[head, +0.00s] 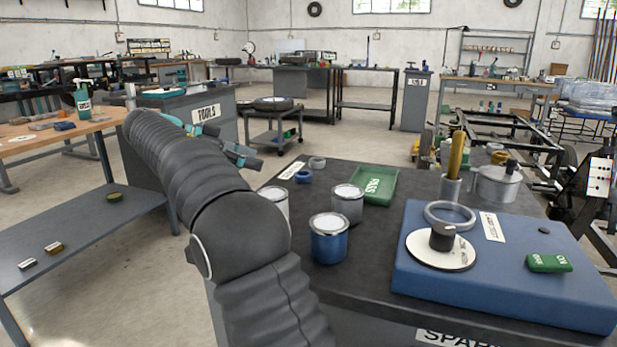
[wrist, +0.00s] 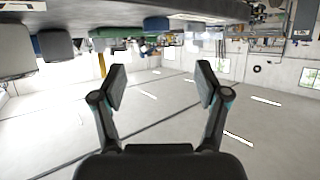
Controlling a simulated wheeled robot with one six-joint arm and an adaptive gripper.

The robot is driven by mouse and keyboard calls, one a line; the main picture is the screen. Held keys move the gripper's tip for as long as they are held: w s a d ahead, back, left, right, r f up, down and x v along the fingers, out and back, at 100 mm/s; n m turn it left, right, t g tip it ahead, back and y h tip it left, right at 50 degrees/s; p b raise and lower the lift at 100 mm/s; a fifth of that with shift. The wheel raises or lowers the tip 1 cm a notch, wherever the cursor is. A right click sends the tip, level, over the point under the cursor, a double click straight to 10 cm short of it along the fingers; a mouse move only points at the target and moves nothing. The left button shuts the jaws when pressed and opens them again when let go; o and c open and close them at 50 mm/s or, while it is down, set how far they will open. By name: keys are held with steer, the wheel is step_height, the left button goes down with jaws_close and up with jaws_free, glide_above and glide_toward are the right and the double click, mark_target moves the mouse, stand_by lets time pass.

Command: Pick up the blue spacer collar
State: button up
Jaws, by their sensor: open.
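The blue spacer collar (head: 303,176) is a small blue ring lying near the far left edge of the dark workbench in the head view. A grey ring (head: 317,162) lies just behind it. In the wrist view, which is upside down, a small blue shape (wrist: 157,24) at the bench edge looks like the collar. My gripper (head: 247,157) is off the bench's left edge, left of the collar and apart from it, partly hidden by my arm. The wrist view shows its fingers (wrist: 162,80) spread and empty.
A grey can (head: 347,205), a blue can (head: 329,243) and a partly hidden pale can stand near the collar. A green tray (head: 392,186) is to its right. A blue board (head: 480,285) with a ring and post fills the bench's right side.

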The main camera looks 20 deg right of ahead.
glide_toward(303, 173)
steer(key=x, duration=0.3)
steer(key=shift+d+r, duration=0.1)
steer(key=shift+d, duration=0.3)
steer(key=shift+f+b+x, duration=0.1)
steer(key=shift+b+x, duration=0.1)
steer(key=shift+x, duration=1.1)
steer(key=shift+f+b+x, duration=0.15)
steer(key=shift+b+x, duration=0.05)
steer(key=shift+x, duration=1.1)
steer(key=shift+s+a, duration=0.15)
steer(key=c, duration=1.2)
steer(key=shift+c, duration=0.2)
